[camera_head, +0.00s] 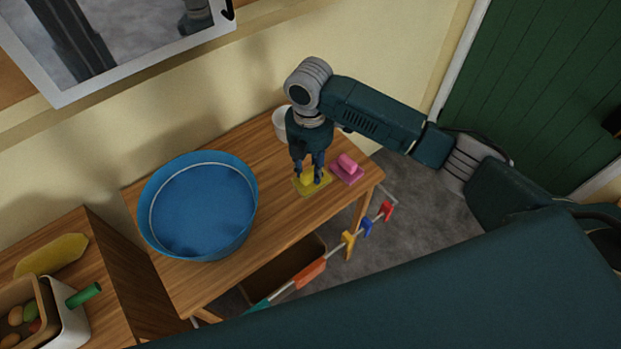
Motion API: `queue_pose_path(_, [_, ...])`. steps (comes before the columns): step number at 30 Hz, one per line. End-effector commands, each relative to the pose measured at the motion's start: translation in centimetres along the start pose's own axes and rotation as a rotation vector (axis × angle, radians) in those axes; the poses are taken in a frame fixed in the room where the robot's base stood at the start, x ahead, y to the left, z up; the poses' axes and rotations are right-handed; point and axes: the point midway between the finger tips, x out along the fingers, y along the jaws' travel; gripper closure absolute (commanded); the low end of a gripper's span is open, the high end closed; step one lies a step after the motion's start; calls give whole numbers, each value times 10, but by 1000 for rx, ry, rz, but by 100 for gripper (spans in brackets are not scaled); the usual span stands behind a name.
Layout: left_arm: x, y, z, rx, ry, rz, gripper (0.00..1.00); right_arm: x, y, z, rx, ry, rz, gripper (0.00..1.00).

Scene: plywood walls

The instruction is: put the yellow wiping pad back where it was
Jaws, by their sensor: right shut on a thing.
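The yellow wiping pad (312,185) is a flat yellow plate with a raised yellow grip, at the right part of the wooden table (270,215). My right gripper (310,172) points down from above and is shut on the pad's grip. The pad is at or very near the table top; I cannot tell whether it touches. A pink wiping pad (347,171) of similar shape lies just right of it, close beside it. My left gripper is not in view.
A large blue basin (200,207) fills the table's left part. A white bowl (280,124) stands behind my right gripper. A rail with coloured clips (348,239) runs along the front. A lower cabinet at left holds a box of produce (22,310).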

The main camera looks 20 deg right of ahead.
Motion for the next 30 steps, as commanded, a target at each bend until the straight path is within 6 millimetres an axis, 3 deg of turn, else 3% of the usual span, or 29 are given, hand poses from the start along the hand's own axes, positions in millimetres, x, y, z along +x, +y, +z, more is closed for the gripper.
queue_pose_path(15, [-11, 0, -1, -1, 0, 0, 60, 60, 0, -1, 0, 1, 1, 91])
queue_pose_path(22, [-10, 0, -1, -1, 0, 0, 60, 63, 1, 0, 0, 0, 2, 91])
queue_pose_path(23, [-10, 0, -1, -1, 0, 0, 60, 63, 1, 0, 0, 0, 2, 66])
queue_pose_path(25, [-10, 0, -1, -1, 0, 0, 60, 63, 1, 0, 0, 0, 2, 52])
queue_pose_path(30, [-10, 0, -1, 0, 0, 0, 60, 63, 1, 0, 0, 0, 2, 52])
